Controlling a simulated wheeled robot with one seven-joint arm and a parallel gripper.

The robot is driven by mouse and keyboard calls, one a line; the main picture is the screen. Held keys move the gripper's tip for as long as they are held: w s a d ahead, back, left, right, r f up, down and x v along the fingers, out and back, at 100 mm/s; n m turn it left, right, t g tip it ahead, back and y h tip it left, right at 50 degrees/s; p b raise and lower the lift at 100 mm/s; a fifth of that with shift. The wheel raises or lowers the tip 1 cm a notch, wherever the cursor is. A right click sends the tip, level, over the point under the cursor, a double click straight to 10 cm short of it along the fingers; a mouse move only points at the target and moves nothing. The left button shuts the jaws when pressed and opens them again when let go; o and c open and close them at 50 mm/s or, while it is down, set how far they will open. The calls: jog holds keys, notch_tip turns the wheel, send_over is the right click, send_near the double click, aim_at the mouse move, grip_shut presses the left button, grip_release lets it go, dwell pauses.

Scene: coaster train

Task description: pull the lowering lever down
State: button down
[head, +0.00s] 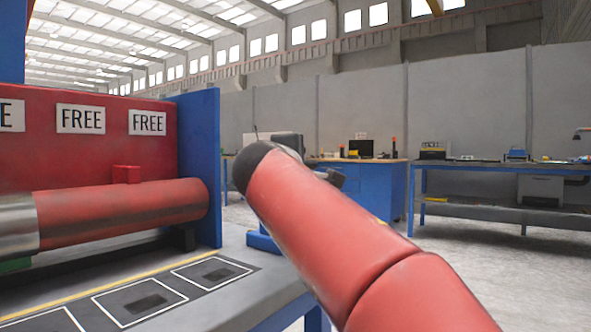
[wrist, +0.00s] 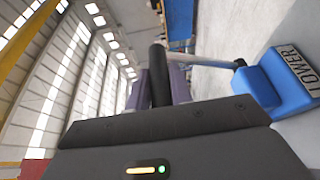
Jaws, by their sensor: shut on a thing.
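The lowering lever shows in the wrist view as a pale grey rod (wrist: 205,61) with a black grip (wrist: 157,72). The rod runs from the grip to a black pivot at a blue housing (wrist: 272,80) labelled LOWER. That view is turned on its side, with the ceiling at left, so the lever stands up from its pivot. My gripper (wrist: 160,88) is shut on the black grip, one finger on each side.
A red panel (head: 80,150) with FREE signs and a red roller (head: 120,212) stand at left, ending at a blue upright (head: 199,165). The bench (head: 225,300) has outlined squares. Workbenches stand farther back, with open floor before them.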

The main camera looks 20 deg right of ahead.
jog(key=shift+f, duration=0.25)
jog(key=c, duration=1.3)
grip_release()
jog(key=shift+r, duration=0.1)
jog(key=shift+o, duration=0.2)
jog(key=v, duration=0.7)
jog(key=shift+s+a, duration=0.2)
jog(key=shift+s, duration=0.15)
